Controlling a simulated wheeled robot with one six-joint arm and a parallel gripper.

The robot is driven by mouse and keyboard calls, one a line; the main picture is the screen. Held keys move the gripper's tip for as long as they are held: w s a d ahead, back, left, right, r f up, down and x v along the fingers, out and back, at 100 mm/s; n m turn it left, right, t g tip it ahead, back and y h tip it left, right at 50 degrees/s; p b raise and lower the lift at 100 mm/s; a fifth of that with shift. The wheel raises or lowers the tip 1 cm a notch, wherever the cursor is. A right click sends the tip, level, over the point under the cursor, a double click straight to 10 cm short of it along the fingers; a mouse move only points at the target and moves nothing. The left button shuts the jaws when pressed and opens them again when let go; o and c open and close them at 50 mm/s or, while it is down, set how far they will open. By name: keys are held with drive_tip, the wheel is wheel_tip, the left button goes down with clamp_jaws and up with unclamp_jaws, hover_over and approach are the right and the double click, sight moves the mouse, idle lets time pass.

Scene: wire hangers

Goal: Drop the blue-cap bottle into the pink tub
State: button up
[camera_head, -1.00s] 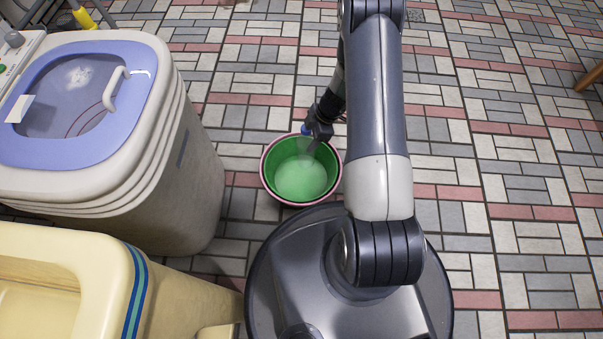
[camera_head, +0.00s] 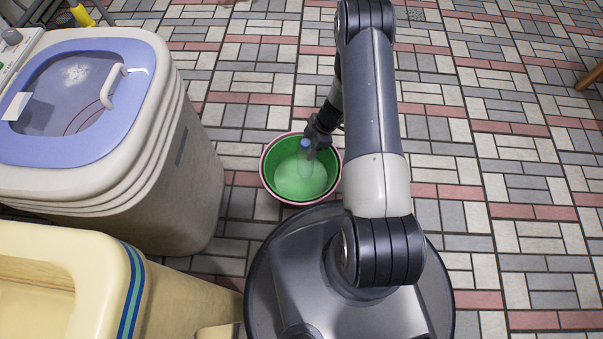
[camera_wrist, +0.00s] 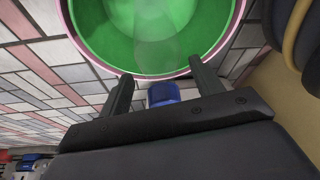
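The tub (camera_head: 264,178) stands on the floor at the middle of the head view, with a green inside and a pink rim. The wrist view shows its inside and rim (camera_wrist: 218,50) too. The clear bottle with a blue cap (camera_head: 305,144) is over the tub in the head view, cap end up, its see-through body against the green. In the wrist view its blue cap (camera_wrist: 163,94) lies between my fingers.
A washing machine (camera_head: 195,165) stands left of the tub, with a cream-coloured basin (camera_head: 165,290) in front of it. A wooden leg (camera_head: 590,76) shows at the far right.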

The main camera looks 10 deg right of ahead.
sight(308, 142)
drive_tip(key=o, duration=0.4)
drive_tip(key=shift+c, duration=0.2)
drive_tip(key=p+v, duration=0.3)
drive_tip(key=v, duration=0.7)
drive_tip(key=shift+d+r, duration=0.25)
drive_tip(key=shift+r, duration=0.1)
drive_tip(key=b+x, duration=0.3)
drive_tip(key=x, duration=0.8)
drive_tip(key=shift+a+f, duration=0.1)
drive_tip(key=shift+f, duration=0.05)
wheel_tip(308, 142, up, 3)
drive_tip(key=shift+r, duration=0.7)
